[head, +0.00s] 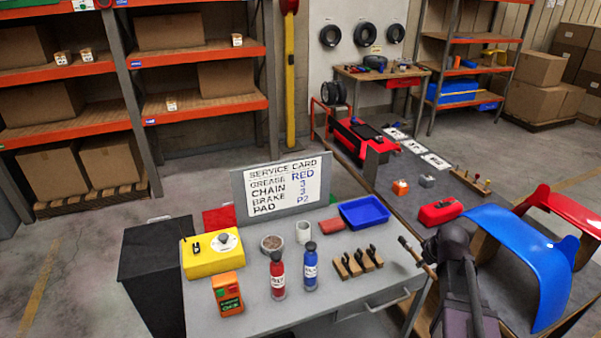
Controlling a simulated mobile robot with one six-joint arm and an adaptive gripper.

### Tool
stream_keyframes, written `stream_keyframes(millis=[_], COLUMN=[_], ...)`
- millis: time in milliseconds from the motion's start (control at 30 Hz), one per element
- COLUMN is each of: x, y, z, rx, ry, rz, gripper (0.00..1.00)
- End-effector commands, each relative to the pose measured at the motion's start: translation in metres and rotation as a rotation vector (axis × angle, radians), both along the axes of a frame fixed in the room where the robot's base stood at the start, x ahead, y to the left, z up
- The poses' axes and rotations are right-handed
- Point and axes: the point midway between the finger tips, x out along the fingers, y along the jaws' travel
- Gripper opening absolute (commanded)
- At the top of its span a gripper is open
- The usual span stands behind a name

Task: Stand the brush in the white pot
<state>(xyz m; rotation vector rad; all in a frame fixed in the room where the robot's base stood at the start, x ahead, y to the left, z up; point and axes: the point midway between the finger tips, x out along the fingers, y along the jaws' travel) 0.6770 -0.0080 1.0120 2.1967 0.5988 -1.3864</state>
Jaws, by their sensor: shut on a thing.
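The white pot (303,232) stands upright on the grey workbench (335,295), near its back edge below the service card. The brush (415,256) shows as a thin, tilted wooden stick with a darker upper-left end, off the right side of the bench. My gripper (432,263) is shut on the brush near its lower right part. My dark arm hides part of the gripper and the fingertips are hard to make out. The gripper is to the right of the pot and well apart from it.
A tin with brown contents (272,244), a red bottle (277,276) and a blue bottle (310,268) stand near the pot. The service card (283,190) rises behind.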

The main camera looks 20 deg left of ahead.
Motion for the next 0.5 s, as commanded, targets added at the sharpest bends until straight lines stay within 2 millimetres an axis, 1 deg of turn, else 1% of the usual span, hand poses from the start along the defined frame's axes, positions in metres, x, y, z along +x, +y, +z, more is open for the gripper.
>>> stream_keyframes(millis=[33,200,400,500], x=[0.0,0.0,0.0,0.0], y=[0.0,0.0,0.0,0.0], z=[0.018,0.047,0.074,0.082], rx=[0.0,0.0,0.0,0.0], ry=[0.0,0.0,0.0,0.0], rz=[0.0,0.0,0.0,0.0], gripper=[0.0,0.0,0.0,0.0])
